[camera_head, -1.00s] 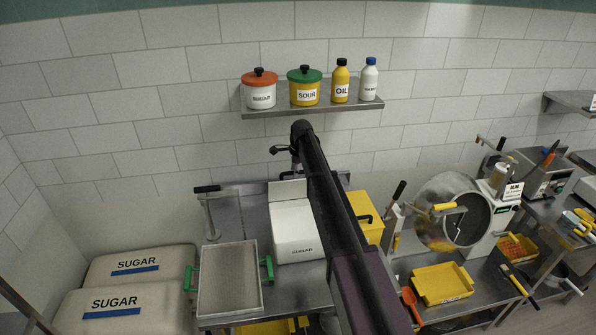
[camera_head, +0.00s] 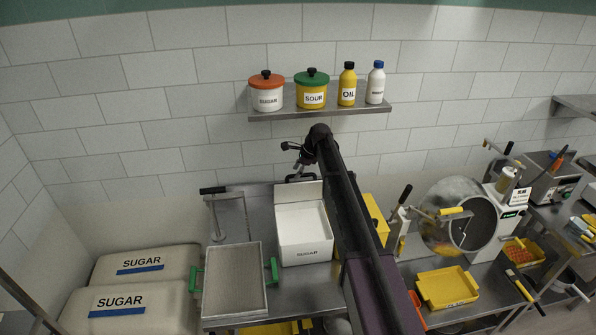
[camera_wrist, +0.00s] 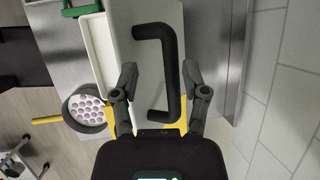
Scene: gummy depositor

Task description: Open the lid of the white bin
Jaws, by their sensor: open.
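The lid's black handle (camera_head: 301,178) shows just behind the lid's upper edge. In the wrist view the black bar handle (camera_wrist: 172,62) stands out from the white lid (camera_wrist: 146,12). My gripper (camera_wrist: 159,72) is open, with one finger on each side of the handle and no visible grip on it. My arm hides part of the bin's right side in the head view.
A tray with green handles (camera_head: 262,262) stands left of the bin. A yellow container (camera_head: 375,220) is right of it, partly behind my arm. A shelf (camera_head: 320,112) with pots and bottles hangs on the wall above. Sugar sacks (camera_head: 120,300) lie at left.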

